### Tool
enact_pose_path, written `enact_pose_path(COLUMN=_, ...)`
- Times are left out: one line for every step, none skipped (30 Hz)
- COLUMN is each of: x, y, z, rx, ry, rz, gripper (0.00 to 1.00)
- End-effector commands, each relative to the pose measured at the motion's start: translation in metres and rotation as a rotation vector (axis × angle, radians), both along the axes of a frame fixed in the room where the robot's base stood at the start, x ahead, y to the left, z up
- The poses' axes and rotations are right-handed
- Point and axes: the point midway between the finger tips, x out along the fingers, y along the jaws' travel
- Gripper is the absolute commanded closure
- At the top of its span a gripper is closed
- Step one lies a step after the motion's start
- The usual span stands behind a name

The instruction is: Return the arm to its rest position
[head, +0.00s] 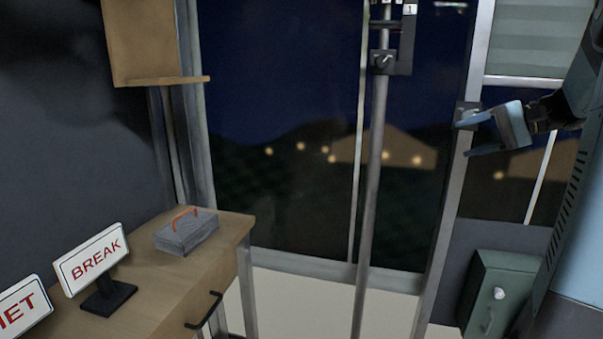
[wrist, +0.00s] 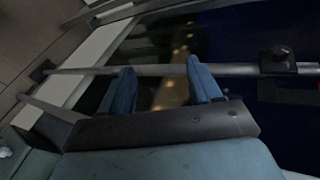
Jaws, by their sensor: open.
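My gripper (head: 466,134) is at the right of the head view, in front of the window post, with its fingers pointing left. Its two blue fingers also show in the wrist view (wrist: 158,88), spread apart. Nothing is between them except the background: a grey pole and dark window glass behind. My arm runs along the right edge of the head view.
A vertical metal pole (head: 371,190) stands left of my gripper. A wooden desk (head: 185,275) at lower left bears a BREAK sign (head: 92,259), another sign (head: 22,307) and a grey block with an orange handle (head: 184,232). A green box (head: 497,290) is below my arm.

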Motion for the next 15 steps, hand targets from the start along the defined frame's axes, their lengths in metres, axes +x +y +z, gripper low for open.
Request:
enact_pose_path(x=-0.010, y=0.022, z=-0.002, rx=-0.048, ry=0.022, rz=0.023, gripper=0.37)
enact_pose_path(x=-0.016, y=0.032, z=-0.005, rx=-0.079, ry=0.036, rz=0.035, gripper=0.37)
enact_pose_path(x=-0.024, y=0.045, z=-0.008, rx=-0.119, ry=0.054, rz=0.048, gripper=0.37)
enact_pose_path(x=-0.031, y=0.055, z=-0.011, rx=-0.151, ry=0.065, rz=0.057, gripper=0.37)
enact_pose_path(x=-0.037, y=0.063, z=-0.014, rx=-0.182, ry=0.075, rz=0.067, gripper=0.37)
enact_pose_path(x=-0.046, y=0.075, z=-0.019, rx=-0.226, ry=0.088, rz=0.079, gripper=0.37)
enact_pose_path(x=-0.053, y=0.083, z=-0.022, rx=-0.258, ry=0.096, rz=0.090, gripper=0.37)
enact_pose_path(x=-0.060, y=0.090, z=-0.025, rx=-0.293, ry=0.101, rz=0.097, gripper=0.37)
enact_pose_path(x=-0.070, y=0.099, z=-0.029, rx=-0.338, ry=0.109, rz=0.110, gripper=0.37)
enact_pose_path(x=-0.077, y=0.105, z=-0.033, rx=-0.370, ry=0.114, rz=0.117, gripper=0.37)
enact_pose_path(x=-0.084, y=0.111, z=-0.036, rx=-0.406, ry=0.115, rz=0.125, gripper=0.37)
enact_pose_path(x=-0.094, y=0.118, z=-0.041, rx=-0.451, ry=0.117, rz=0.135, gripper=0.37)
enact_pose_path(x=-0.101, y=0.123, z=-0.044, rx=-0.486, ry=0.117, rz=0.143, gripper=0.37)
enact_pose_path(x=-0.108, y=0.128, z=-0.048, rx=-0.522, ry=0.115, rz=0.149, gripper=0.37)
enact_pose_path(x=-0.118, y=0.133, z=-0.052, rx=-0.568, ry=0.111, rz=0.159, gripper=0.37)
